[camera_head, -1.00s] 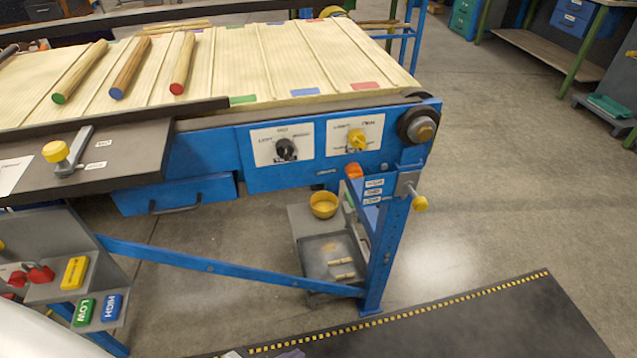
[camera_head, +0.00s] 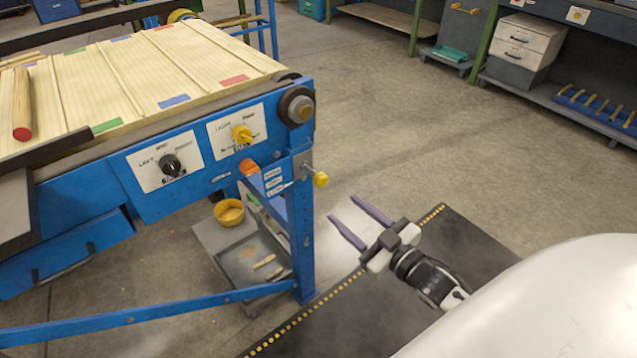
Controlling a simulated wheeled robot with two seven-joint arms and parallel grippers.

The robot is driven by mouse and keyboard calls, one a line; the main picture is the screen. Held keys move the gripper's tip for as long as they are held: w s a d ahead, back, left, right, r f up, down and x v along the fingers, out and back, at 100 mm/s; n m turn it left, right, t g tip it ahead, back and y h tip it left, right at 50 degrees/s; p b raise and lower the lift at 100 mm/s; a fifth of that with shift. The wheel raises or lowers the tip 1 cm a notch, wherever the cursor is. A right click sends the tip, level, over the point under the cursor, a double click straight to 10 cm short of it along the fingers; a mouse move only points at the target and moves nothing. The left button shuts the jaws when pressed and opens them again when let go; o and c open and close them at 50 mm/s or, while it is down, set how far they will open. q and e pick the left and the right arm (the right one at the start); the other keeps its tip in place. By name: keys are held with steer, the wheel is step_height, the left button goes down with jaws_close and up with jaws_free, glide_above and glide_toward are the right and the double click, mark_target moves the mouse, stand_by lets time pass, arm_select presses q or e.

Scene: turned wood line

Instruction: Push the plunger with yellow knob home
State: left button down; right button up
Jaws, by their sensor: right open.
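The plunger with yellow knob (camera_head: 320,180) sits on a grey bracket near the top of the blue bench leg (camera_head: 301,235). Its knob stands out to the right of the leg on a short shaft. My right gripper (camera_head: 341,207) is open and empty, its two purple-grey fingers apart. It appears just below and to the right of the knob, and its fingers point up and left. I see a gap between fingers and knob in the picture; the depth between them is hard to tell. My left gripper is out of view.
A panel with a black dial (camera_head: 170,165) and one with a yellow dial (camera_head: 242,134) face front. A dark roller end (camera_head: 299,108) juts at the bench corner. A yellow bowl (camera_head: 229,212) stands on a low shelf. The floor right of the leg is open.

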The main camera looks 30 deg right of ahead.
mark_target(324, 183)
steer(key=shift+t, duration=0.3)
steer(key=w, duration=0.3)
steer(key=w+r, duration=0.1)
steer(key=w, duration=0.7)
steer(key=shift+r+b, duration=0.15)
steer(key=shift+b, duration=0.25)
steer(key=shift+s, duration=0.1)
steer(key=shift+c, duration=0.3)
jaws_close()
